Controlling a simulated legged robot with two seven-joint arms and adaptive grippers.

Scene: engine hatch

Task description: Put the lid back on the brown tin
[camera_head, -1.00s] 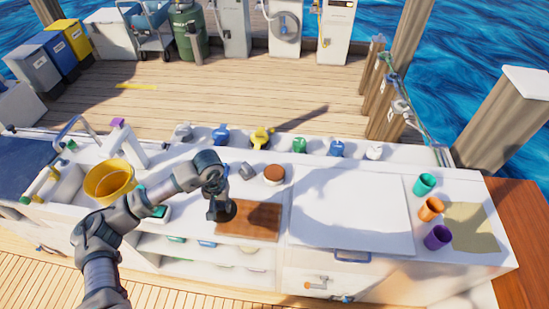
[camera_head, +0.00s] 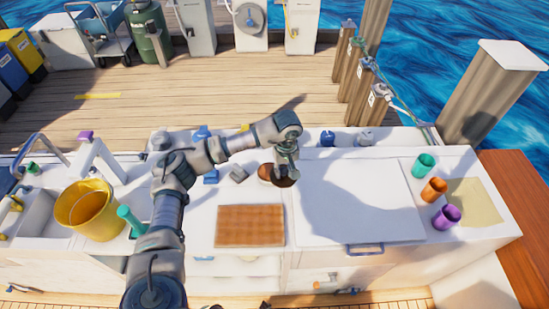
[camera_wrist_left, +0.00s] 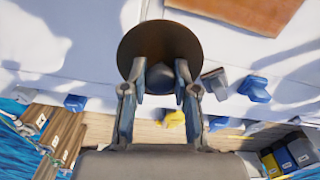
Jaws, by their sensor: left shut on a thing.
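My left gripper (camera_head: 287,172) is shut on the knob of a dark brown round lid (camera_wrist_left: 160,40). The knob (camera_wrist_left: 160,77) sits between the two fingers in the left wrist view. In the head view the gripper points down over the tin (camera_head: 264,173), at the back of the white counter left of the large white panel. The lid overlaps the tin there, and my gripper covers part of both. I cannot tell whether the lid touches the tin's rim. In the wrist view the lid hides whatever is beneath it. My right gripper is not in view.
A brown board (camera_head: 250,225) lies in front of the tin. A small grey block (camera_head: 238,174) and a blue item (camera_head: 211,177) stand to its left. A yellow bucket (camera_head: 88,208) is at the far left; teal, orange (camera_head: 434,190) and purple cups stand at right. The white panel (camera_head: 355,200) is clear.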

